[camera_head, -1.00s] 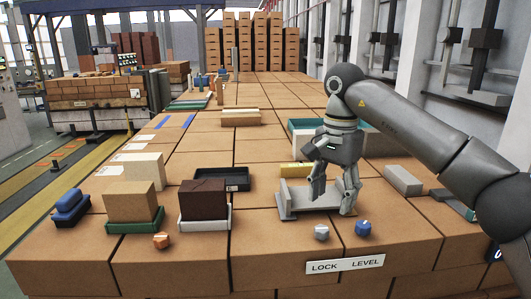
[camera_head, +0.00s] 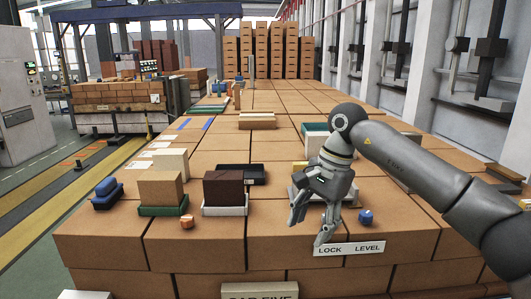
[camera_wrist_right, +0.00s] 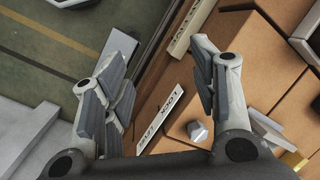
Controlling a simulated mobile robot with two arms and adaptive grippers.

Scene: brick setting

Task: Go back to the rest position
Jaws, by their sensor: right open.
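My right gripper (camera_head: 309,228) is open and empty, its fingers angled down over the front edge of the brick table near the "LOCK LEVEL" sign (camera_head: 350,248). In the right wrist view my right gripper (camera_wrist_right: 160,48) has its fingers wide apart with nothing between them. The sign (camera_wrist_right: 158,118) and a grey knob (camera_wrist_right: 197,130) show below, apart from the fingers. The grey knob is hidden behind the gripper in the head view. A pale grey tray (camera_head: 294,195) is partly hidden behind the gripper. My left gripper is not in view.
A blue knob (camera_head: 366,217) sits right of the gripper, an orange knob (camera_head: 187,221) further left. Open floor lies at the left.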

